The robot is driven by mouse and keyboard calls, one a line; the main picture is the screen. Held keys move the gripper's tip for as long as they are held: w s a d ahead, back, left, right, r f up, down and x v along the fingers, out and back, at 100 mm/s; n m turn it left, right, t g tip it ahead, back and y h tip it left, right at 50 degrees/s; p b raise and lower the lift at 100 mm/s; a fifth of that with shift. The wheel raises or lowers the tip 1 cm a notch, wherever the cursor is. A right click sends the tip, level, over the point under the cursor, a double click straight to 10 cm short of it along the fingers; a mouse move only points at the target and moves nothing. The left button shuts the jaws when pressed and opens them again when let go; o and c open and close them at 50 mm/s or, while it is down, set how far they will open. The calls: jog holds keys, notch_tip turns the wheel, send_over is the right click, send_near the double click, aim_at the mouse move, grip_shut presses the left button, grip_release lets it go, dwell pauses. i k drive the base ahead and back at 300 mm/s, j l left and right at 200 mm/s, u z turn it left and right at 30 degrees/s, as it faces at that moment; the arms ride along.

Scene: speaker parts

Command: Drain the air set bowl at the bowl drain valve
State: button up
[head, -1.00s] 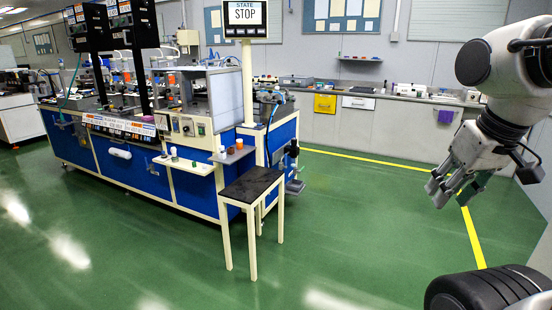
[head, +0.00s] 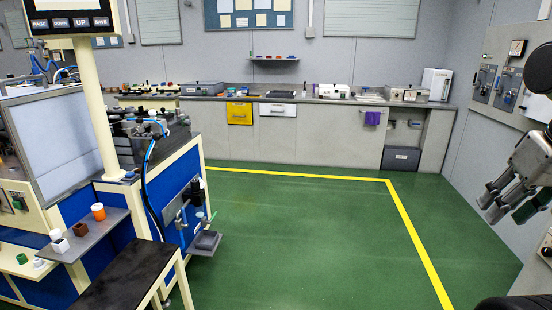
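What looks like the air set (head: 196,192), a dark upright unit with a bowl, is mounted on the blue end panel of the machine at the left. A blue hose runs down near it. A small grey tray (head: 206,242) sticks out low on the panel below it. The drain valve is too small to make out. My gripper (head: 511,207) is at the right edge of the head view, fingers apart and empty, hanging in the air well away from the air set.
A black-topped stool (head: 125,279) stands in front of the machine, left of the tray. A small shelf (head: 88,236) holds an orange cup and small blocks. Green floor (head: 300,235) is clear up to the back counter (head: 330,140). A wall panel is at right.

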aim_at(209, 222)
jog(key=i+u, duration=0.25)
jog(key=i, duration=0.35)
jog(key=i+l+u, duration=0.1)
jog(key=i+u, duration=0.15)
jog(key=i, duration=0.3)
jog(key=i+l+u, duration=0.25)
jog(key=i, duration=0.35)
jog(key=i+u, duration=0.55)
jog(key=i, duration=0.15)
